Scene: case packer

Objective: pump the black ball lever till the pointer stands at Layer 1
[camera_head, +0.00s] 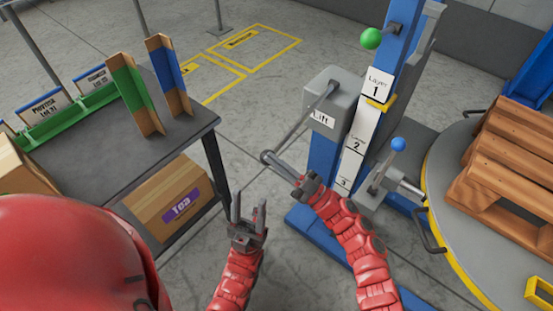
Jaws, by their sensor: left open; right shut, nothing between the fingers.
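The grey box marked Lift (333,100) is on the blue column. Its lever (303,121) slants down to the left and ends in a dark ball (265,156). My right gripper (274,162) is shut with its tips at the ball, seemingly touching it; nothing is between the fingers. The white scale (358,140) on the column carries the Layer 1 label (376,84) on top, with 2 and 3 below. The yellow pointer (380,104) stands at the lower edge of the Layer 1 label. My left gripper (249,214) is open and empty, below the ball.
A green ball (371,38) is high on the column and a blue ball lever (398,145) is low on its right. A round turntable (435,200) bears a wooden pallet (500,165) at right. A dark table (180,133) with dividers stands left, a Tea carton (165,190) beneath.

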